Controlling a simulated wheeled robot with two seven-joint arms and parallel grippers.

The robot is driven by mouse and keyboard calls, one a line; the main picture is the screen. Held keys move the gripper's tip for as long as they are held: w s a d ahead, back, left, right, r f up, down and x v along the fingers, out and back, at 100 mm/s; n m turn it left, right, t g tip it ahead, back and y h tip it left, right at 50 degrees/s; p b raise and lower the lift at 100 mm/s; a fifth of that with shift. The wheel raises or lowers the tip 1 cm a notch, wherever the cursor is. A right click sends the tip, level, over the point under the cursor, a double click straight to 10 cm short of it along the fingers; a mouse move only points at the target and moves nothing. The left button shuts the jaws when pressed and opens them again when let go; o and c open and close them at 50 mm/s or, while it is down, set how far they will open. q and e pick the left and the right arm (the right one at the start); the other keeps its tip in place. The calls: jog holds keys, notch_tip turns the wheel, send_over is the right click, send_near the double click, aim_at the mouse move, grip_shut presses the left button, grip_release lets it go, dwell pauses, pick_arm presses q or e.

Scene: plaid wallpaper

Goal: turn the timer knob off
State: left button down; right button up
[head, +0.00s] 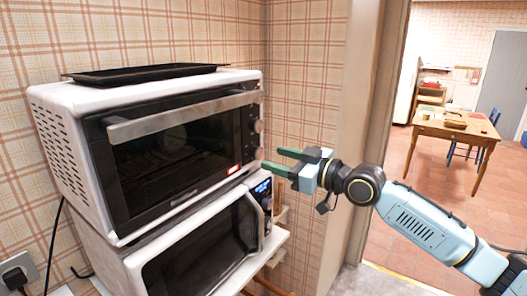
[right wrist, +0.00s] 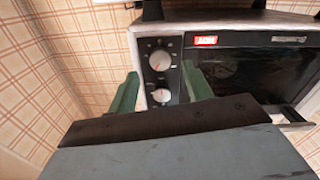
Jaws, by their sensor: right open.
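A white toaster oven (head: 180,207) with a dark glass door has round knobs in a column on its right-hand front panel. In the right wrist view, which shows the oven upside down, two silver knobs show: one (right wrist: 159,60) just beyond the fingertips and one (right wrist: 161,95) between the fingers in the picture. Which knob is the timer cannot be read. My right gripper (head: 272,158) is open and empty, its green fingers pointing at the panel near the lower knob. The fingers also show in the right wrist view (right wrist: 160,73); contact cannot be told. My left gripper is out of view.
A black tray (head: 145,73) lies on top of the oven. A microwave (head: 205,250) with a lit blue display stands below it. A wooden table (head: 455,130) stands far off in the other room.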

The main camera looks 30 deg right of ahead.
aim_at(260, 154)
jog(key=shift+p+x, duration=0.6)
jog(key=shift+x, duration=1.85)
jog(key=c, duration=1)
jog(key=shift+o, duration=0.2)
jog(key=shift+f+n+b, duration=0.1)
jog(key=shift+n+b, duration=0.85)
jog(key=shift+n, duration=0.05)
jog(key=shift+n+b, duration=0.35)
jog(key=shift+n, duration=1.75)
jog(key=shift+n+p, duration=0.6)
jog(key=shift+n, duration=0.8)
